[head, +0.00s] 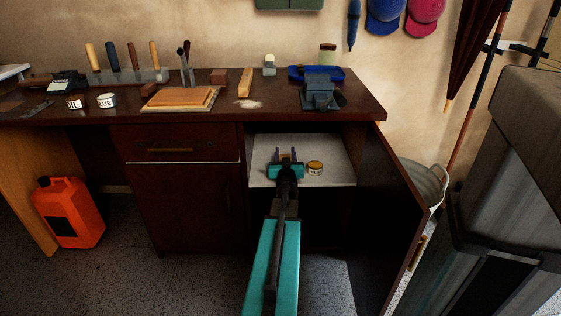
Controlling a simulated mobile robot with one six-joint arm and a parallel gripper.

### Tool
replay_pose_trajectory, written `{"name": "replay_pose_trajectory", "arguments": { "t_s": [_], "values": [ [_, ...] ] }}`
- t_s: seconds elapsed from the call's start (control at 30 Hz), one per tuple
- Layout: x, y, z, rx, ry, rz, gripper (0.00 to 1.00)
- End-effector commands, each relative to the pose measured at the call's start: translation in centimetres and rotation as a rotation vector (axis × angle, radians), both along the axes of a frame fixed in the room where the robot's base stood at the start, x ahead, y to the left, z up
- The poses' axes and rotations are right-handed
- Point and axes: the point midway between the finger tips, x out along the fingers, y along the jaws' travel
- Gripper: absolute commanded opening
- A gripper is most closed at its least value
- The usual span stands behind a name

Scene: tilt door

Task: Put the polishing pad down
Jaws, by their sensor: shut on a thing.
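My gripper (287,156) is inside the open cabinet, over the pale shelf (335,178). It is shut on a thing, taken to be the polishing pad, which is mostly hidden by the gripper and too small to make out. I cannot tell whether the held thing touches the shelf. A small round tin (315,167) with a yellowish top stands on the shelf just right of my gripper, apart from it.
The cabinet door (388,215) is swung open at the right of my arm. A closed drawer (180,147) is to the left. The workbench top (215,107) above holds a vise (321,92), wooden boards (180,98) and tools. A grey bin (515,180) stands far right.

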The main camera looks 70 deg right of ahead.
Motion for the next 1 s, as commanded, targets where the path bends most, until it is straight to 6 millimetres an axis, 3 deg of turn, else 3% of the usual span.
{"name": "replay_pose_trajectory", "arguments": {
  "t_s": [0.43, 0.67, 1.0],
  "values": [
    [0.5, -0.3, -0.1, -0.001, -0.001, 0.001, 0.17],
    [2.5, -1.6, -0.5, -0.002, -0.002, 0.003, 0.17],
    [2.6, -1.5, -3.4, 0.000, -0.001, 0.001, 0.17]
  ]
}}
